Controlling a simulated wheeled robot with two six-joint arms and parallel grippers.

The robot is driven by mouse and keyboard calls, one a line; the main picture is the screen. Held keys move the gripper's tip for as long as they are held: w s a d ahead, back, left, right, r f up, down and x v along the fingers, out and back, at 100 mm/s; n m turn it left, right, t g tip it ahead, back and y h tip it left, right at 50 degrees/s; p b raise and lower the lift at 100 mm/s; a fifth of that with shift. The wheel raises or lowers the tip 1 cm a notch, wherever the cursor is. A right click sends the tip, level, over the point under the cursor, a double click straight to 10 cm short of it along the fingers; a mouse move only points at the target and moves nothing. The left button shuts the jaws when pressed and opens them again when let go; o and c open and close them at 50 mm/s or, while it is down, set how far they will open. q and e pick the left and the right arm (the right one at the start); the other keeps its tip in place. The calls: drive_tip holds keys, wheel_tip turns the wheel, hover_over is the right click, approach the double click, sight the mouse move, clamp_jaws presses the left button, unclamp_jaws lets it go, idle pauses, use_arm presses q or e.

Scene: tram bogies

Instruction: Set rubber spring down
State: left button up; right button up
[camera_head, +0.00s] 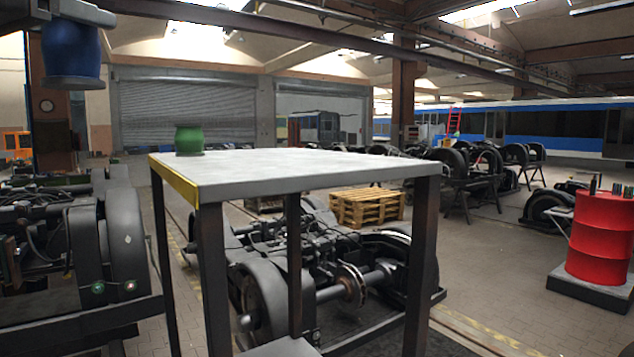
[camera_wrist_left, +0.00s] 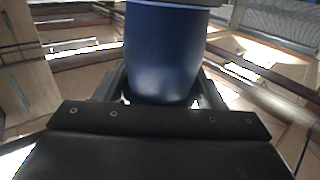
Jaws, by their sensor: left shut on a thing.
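A blue rubber spring (camera_head: 72,50), a rounded cylinder with a wider plate at its lower end, hangs upright in the air at the upper left of the head view. My left gripper (camera_head: 72,14), dark and partly cut off by the top edge, is shut on it. In the left wrist view the blue spring (camera_wrist_left: 165,55) fills the space between the dark fingers. A green rubber spring (camera_head: 189,139) stands on the far left part of a light-topped table (camera_head: 300,172). The blue spring is apart from the table, above and left of it. My right gripper is not in view.
Most of the tabletop is bare. Its near-left edge is yellow (camera_head: 174,182). Bogies with wheels stand left (camera_head: 125,245) and behind the table legs (camera_head: 265,300). Wooden pallets (camera_head: 367,207) lie behind, and a red drum (camera_head: 602,238) stands at right.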

sight(101, 81)
use_arm(q)
drive_tip(key=w+f, duration=0.1)
drive_tip(key=f, duration=0.1)
drive_tip(key=w+f, duration=0.4)
drive_tip(key=shift+d+f, duration=0.1)
drive_tip(key=shift+f, duration=0.1)
drive_tip(key=w+f+m+h, duration=0.1)
drive_tip(key=w+f, duration=0.2)
drive_tip(key=f, duration=1.2)
drive_tip(key=w+f+h, duration=0.1)
drive_tip(key=w+f, duration=0.1)
drive_tip(key=f, duration=1.2)
drive_tip(key=s+f+m+g+h, duration=0.1)
drive_tip(key=s+f, duration=0.2)
drive_tip(key=f, duration=0.5)
drive_tip(key=s+f+m+g+h, duration=0.1)
drive_tip(key=s+f, duration=0.2)
drive_tip(key=f, duration=0.5)
drive_tip(key=s+d+f+m+g+h, duration=0.1)
drive_tip(key=s+f+h, duration=0.1)
drive_tip(key=s+f, duration=1.05)
drive_tip(key=shift+d+r+n+t+y, duration=0.95)
drive_tip(key=shift+d+y, duration=0.55)
drive_tip(key=shift+d, duration=2.95)
wheel_tip(101, 81, down, 12)
drive_tip(key=b, duration=1.1)
drive_tip(key=shift+r, duration=0.15)
drive_tip(key=shift+r, duration=0.15)
